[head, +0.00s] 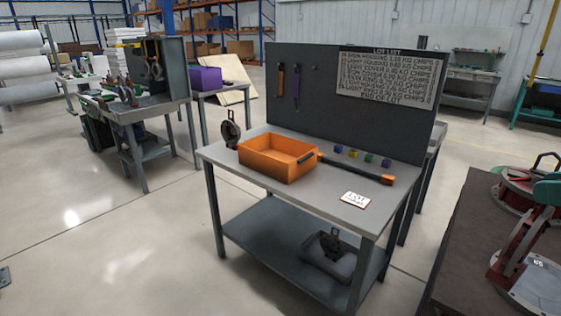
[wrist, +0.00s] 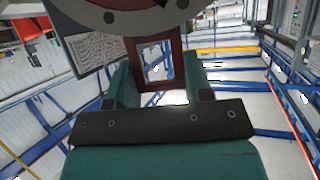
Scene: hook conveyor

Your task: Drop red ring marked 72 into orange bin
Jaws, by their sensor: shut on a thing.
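The orange bin (head: 262,172) is an open box on the grey workbench (head: 318,184) in the head view. My gripper (wrist: 157,80) has teal fingers, shut on the red stem of a red ring (wrist: 136,62) with a grey round face, cut off at the top of the wrist view. Its number is not legible there. At the right edge of the head view, teal parts (head: 548,192) stand beside a red piece (head: 512,243) with a small, unclear label. The held ring is away from the bin.
A dark-topped table (head: 462,240) fills the lower right. A long dark bar with orange ends (head: 352,170) and several small coloured blocks (head: 354,153) lie right of the bin. A dark panel (head: 310,90) stands behind the bench. A round dark part (head: 231,130) stands left of the bin.

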